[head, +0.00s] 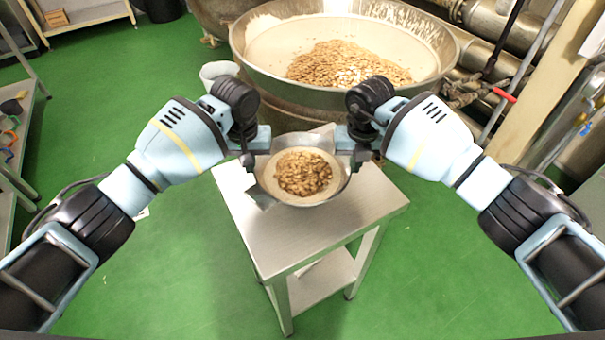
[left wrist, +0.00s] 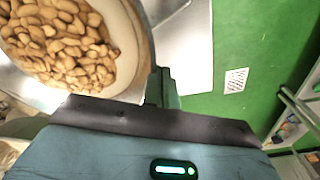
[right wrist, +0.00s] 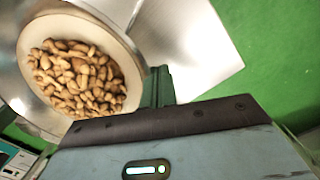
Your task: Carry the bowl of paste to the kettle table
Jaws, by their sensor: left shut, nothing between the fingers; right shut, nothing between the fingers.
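The metal bowl (head: 312,203) holds pale paste (head: 268,178) topped with brown nuts (head: 303,173). It is over the back part of a small steel table (head: 300,242); whether it rests on the top or hangs just above it I cannot tell. My left gripper (head: 259,152) is shut at the bowl's left side, and my right gripper (head: 345,150) is shut at its right side, with nothing between the fingers of either. The nuts fill the upper left of the left wrist view (left wrist: 60,45) and of the right wrist view (right wrist: 82,78). Finger contact with the bowl is unclear.
A large kettle (head: 250,75) with pale paste and nuts stands behind the table. A small white container (head: 218,71) is at its left. Pipes and a post (head: 545,85) are at the right, a shelf rack (head: 22,110) at the far left.

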